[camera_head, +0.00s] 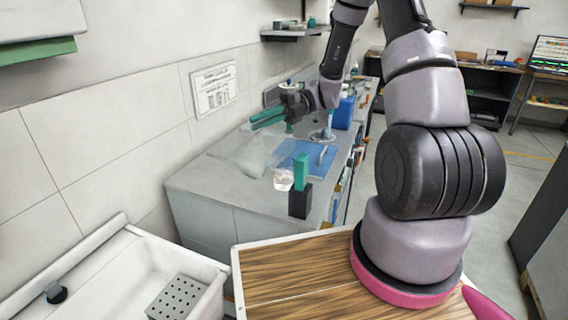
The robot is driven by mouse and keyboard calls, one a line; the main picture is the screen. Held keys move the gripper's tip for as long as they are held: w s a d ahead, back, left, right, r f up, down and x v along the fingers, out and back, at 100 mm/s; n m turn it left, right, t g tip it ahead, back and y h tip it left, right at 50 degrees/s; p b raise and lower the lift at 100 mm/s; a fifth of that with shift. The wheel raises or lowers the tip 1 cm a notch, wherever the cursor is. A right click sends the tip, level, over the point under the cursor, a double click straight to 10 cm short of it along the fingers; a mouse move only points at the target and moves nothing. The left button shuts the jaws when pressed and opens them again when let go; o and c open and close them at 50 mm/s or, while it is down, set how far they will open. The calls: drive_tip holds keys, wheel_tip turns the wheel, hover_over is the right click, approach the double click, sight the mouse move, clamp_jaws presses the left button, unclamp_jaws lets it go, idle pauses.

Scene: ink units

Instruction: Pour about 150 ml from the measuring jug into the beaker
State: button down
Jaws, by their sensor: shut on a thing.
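My gripper (267,118), with teal fingers, reaches over the grey bench from the dark wrist and points left. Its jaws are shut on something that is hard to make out. A large, faint, clear shape (245,156) shows just below the fingers. It may be the measuring jug, but its outline and tilt are unclear. A small clear vessel (283,181), which looks like the beaker, stands near the bench's front edge, below and apart from the fingers. Any liquid level is too small to read.
A teal block (301,171) above a black block (300,201) is right beside the small vessel. A blue mat (312,153), a metal-based stand (322,136) and a blue container (343,113) lie farther back. A white sink (120,275) is at front left. A wall shelf (290,34) hangs behind.

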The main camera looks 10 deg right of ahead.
sight(245, 150)
drive_tip(key=shift+s+a, duration=0.1)
drive_tip(key=shift+a, duration=0.05)
drive_tip(key=s+a+h, duration=0.1)
drive_tip(key=s+a+f+t+h, duration=0.1)
drive_tip(key=s, duration=0.1)
drive_tip(key=shift+a+n, duration=0.4)
drive_tip(key=s+a+f, duration=0.1)
drive_tip(key=s+f+t+h, duration=0.1)
drive_tip(key=shift+a+f+h, duration=0.3)
drive_tip(key=shift+a+f, duration=0.05)
drive_tip(key=shift+f+t, duration=0.3)
drive_tip(key=shift+f, duration=0.05)
drive_tip(key=shift+s+a+f+n+h, duration=0.2)
drive_tip(key=shift+f+n+h, duration=0.15)
drive_tip(key=shift+h, duration=0.15)
drive_tip(key=s+a+f+n+t+h, duration=0.1)
drive_tip(key=s+a+f+t+h, duration=0.1)
drive_tip(key=f, duration=0.4)
drive_tip(key=s+a+f+n+t+h, duration=0.1)
drive_tip(key=s+a+f+t+h, duration=0.1)
drive_tip(key=f+t+h, duration=0.3)
wheel_tip(245, 150, down, 3)
drive_tip(key=shift+s+a+r+h, duration=0.2)
drive_tip(key=shift+s+a+h, duration=0.15)
drive_tip(key=shift+a+h, duration=0.25)
drive_tip(key=shift+a+f, duration=0.1)
drive_tip(key=shift+a, duration=0.05)
idle(1.1)
